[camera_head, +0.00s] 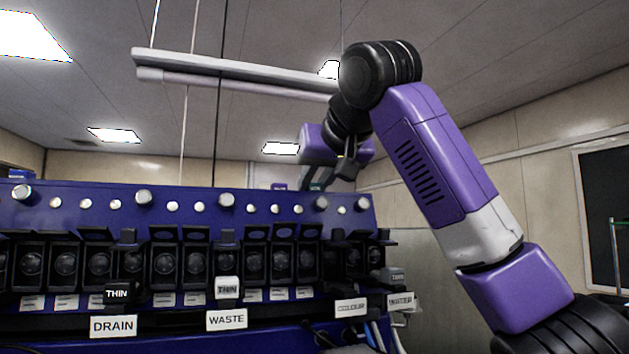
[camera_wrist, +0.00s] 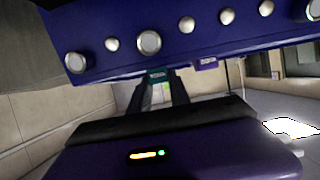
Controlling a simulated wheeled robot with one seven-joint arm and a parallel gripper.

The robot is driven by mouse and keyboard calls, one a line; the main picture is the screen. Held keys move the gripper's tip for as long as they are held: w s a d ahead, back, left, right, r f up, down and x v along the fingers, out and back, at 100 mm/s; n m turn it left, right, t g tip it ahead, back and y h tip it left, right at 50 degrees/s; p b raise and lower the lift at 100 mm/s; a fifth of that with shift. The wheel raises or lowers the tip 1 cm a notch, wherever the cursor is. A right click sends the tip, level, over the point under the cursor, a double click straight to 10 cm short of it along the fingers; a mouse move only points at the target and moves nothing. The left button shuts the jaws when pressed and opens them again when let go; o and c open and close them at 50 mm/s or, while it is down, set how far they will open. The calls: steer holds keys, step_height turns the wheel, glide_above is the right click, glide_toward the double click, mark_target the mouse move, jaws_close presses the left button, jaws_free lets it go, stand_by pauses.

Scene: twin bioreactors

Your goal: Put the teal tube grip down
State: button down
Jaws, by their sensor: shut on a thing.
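The teal tube grip (camera_wrist: 157,75) shows in the wrist view between the tips of my gripper (camera_wrist: 159,88), just beside the edge of the blue panel. My gripper is shut on it. In the head view my gripper (camera_head: 319,178) is at the right end of the blue panel, near its top edge, and the teal grip is small and dark there. What lies below the grip is hidden by the panel in both views.
The blue panel (camera_head: 90,188) carries several silver knobs and a row of dark pump heads. A purple tag (camera_wrist: 206,63) sits near the grip. A grey rail (camera_head: 230,70) hangs above.

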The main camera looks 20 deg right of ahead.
steer(key=shift+f, duration=0.2)
steer(key=c, duration=1.1)
jaws_free()
steer(key=b+v, duration=0.3)
steer(key=v, duration=0.5)
steer(key=shift+f, duration=0.1)
